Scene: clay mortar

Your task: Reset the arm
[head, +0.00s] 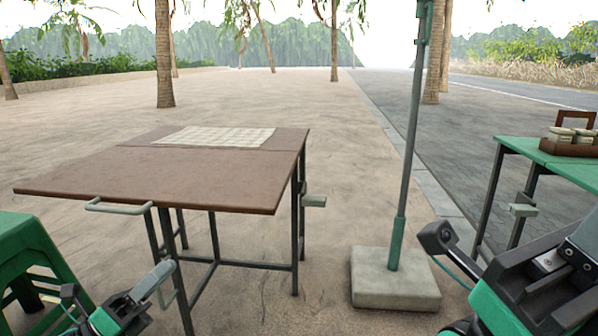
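My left gripper (155,281) is low at the left of the head view, in front of the brown table's near legs. Its black and green wrist shows behind it, and I cannot tell whether its fingers are open or shut. I see nothing clearly held in it. My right arm's black and green wrist part is at the bottom right, in front of the green table. The fingers of my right gripper are not visible.
A brown folding table (130,180) with a pale tile grid mat (215,136) stands at centre left. A green stool (35,245) is at far left. A pole's concrete base (395,285) stands between my arms. A green table (560,160) at right holds a brown wooden caddy (568,148) with jars.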

